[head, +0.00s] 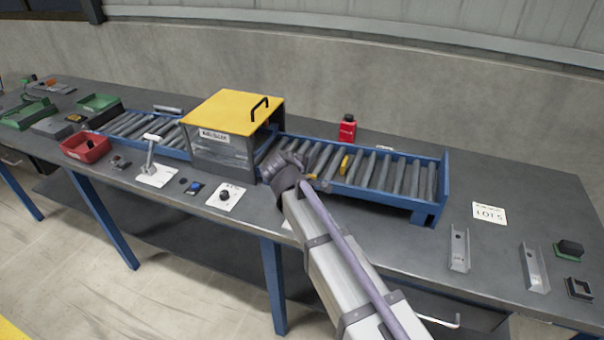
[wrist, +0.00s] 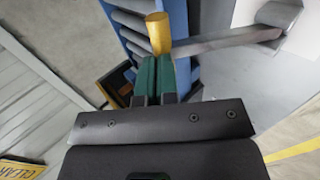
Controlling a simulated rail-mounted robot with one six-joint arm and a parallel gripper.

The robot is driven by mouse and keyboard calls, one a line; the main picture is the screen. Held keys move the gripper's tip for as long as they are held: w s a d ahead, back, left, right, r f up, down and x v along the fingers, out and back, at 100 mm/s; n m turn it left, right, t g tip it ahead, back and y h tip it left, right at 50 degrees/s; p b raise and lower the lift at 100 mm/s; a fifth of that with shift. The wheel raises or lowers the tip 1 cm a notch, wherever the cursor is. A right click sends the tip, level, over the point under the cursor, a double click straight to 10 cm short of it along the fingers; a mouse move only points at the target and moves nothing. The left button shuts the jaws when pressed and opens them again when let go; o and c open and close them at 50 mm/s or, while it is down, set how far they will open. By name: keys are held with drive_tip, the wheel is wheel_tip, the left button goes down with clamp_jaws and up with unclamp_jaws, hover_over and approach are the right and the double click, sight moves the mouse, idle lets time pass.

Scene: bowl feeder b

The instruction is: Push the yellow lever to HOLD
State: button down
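The yellow lever shows in the wrist view as a yellow grip (wrist: 158,33) on a grey bar (wrist: 225,41) that runs right to a grey hub (wrist: 279,14) over a white plate. My gripper (wrist: 154,62) has two green fingers side by side with almost no gap and nothing between them. Their tips are right at the lower end of the yellow grip; I cannot tell whether they touch. In the head view my arm hides the gripper and most of the lever. No HOLD mark is readable.
A blue roller conveyor (head: 428,206) runs behind my arm, under a yellow-topped box (head: 228,110). A red bottle (head: 347,128) stands behind it. A different lever (head: 150,157) and button panels lie left.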

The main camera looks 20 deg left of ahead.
idle(0.4)
drive_tip(key=shift+s+r+p, duration=0.1)
drive_tip(key=shift+r+p, duration=0.25)
drive_tip(key=shift+p, duration=0.05)
drive_tip(key=p+v, duration=0.9)
drive_tip(key=v, duration=0.4)
drive_tip(key=shift+r, duration=0.4)
